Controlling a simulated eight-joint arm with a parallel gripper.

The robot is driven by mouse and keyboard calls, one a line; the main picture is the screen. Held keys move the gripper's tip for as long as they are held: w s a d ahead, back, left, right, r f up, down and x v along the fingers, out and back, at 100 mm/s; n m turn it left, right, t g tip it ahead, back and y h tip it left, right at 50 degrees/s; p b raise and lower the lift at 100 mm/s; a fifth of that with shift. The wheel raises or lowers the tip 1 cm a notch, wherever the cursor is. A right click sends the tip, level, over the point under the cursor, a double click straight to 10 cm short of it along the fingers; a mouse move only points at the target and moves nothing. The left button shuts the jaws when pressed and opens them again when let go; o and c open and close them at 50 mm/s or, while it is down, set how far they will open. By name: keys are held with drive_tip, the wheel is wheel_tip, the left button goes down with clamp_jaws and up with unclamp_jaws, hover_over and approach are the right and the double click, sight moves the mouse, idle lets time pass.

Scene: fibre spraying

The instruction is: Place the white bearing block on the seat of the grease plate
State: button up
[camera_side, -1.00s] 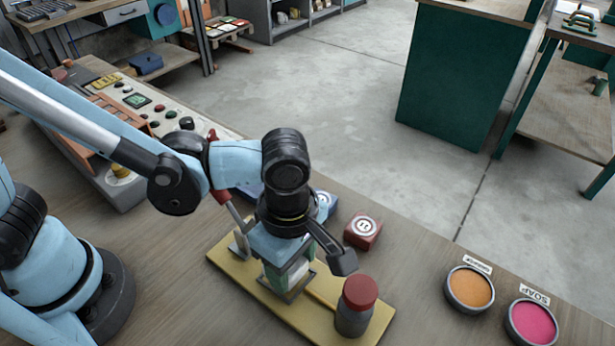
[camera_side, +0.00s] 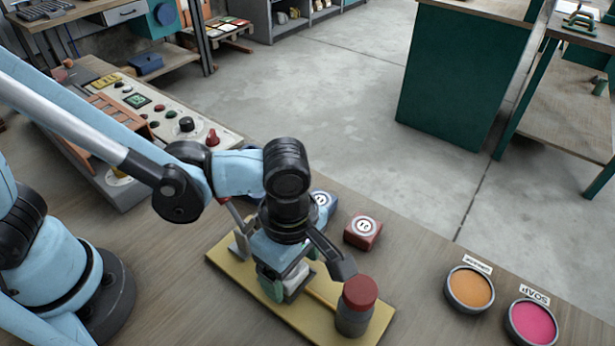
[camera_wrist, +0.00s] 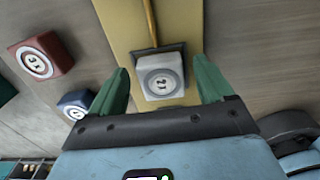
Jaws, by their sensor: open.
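The white bearing block (camera_wrist: 162,82) shows from above in the wrist view, with a round mark on its top. It sits at the dark-edged seat (camera_wrist: 158,48) on the yellow grease plate (camera_wrist: 122,20); how fully it is seated I cannot tell. My gripper (camera_wrist: 163,88) is open, its two green fingers on either side of the block with gaps between. In the side view my gripper (camera_side: 288,272) is low over the plate (camera_side: 238,282), and the white block (camera_side: 297,278) is partly hidden between its fingers.
A grey jar with a red cap (camera_side: 357,308) stands on the plate's right end, close to my gripper. A red block (camera_side: 363,232) and a blue block (camera_side: 324,205) lie behind the plate. Orange (camera_side: 470,289) and pink (camera_side: 532,323) round dishes are at right.

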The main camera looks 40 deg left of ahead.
drive_tip(key=shift+r, duration=0.15)
wheel_tip(320, 180, up, 13)
drive_tip(key=w+a+f+m+t, duration=0.1)
drive_tip(key=w+a+m+t, duration=0.1)
drive_tip(key=a+m, duration=0.7)
drive_tip(key=w+a+f+m+t, duration=0.1)
drive_tip(key=w+a+m+t, duration=0.2)
drive_tip(key=a+m, duration=0.6)
drive_tip(key=a+t, duration=0.2)
drive_tip(key=a, duration=0.3)
drive_tip(key=shift+w+a, duration=0.25)
drive_tip(key=shift+c, duration=0.4)
